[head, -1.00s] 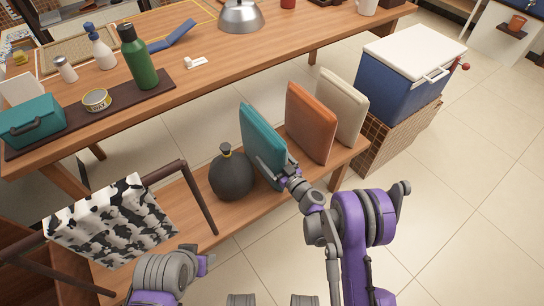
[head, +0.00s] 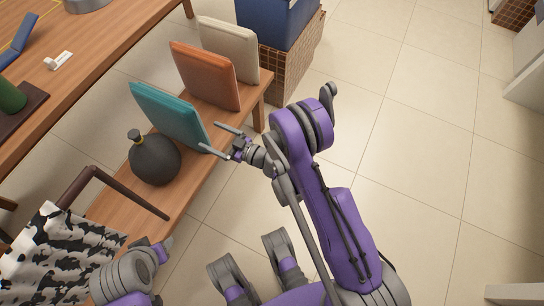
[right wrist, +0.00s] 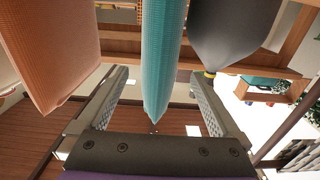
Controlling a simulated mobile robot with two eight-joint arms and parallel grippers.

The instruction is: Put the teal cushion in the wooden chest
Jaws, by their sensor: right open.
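The teal cushion (head: 168,115) stands upright on the low wooden bench, between a dark round vase and an orange cushion. My right gripper (head: 208,136) is open at the cushion's near edge, one finger towards each side. In the right wrist view the teal cushion (right wrist: 160,60) lines up in the gap between the two spread fingers (right wrist: 158,75), and neither finger is seen pressing on it. I cannot tell how deep its edge lies between them. I cannot make out a wooden chest.
The orange cushion (head: 205,75) and a cream cushion (head: 230,48) stand behind, and the vase (head: 155,160) stands in front, all on the bench (head: 120,200). A cow-print chair (head: 60,255) is at lower left. A table (head: 95,45) is at upper left. The floor (head: 430,130) to the right is clear.

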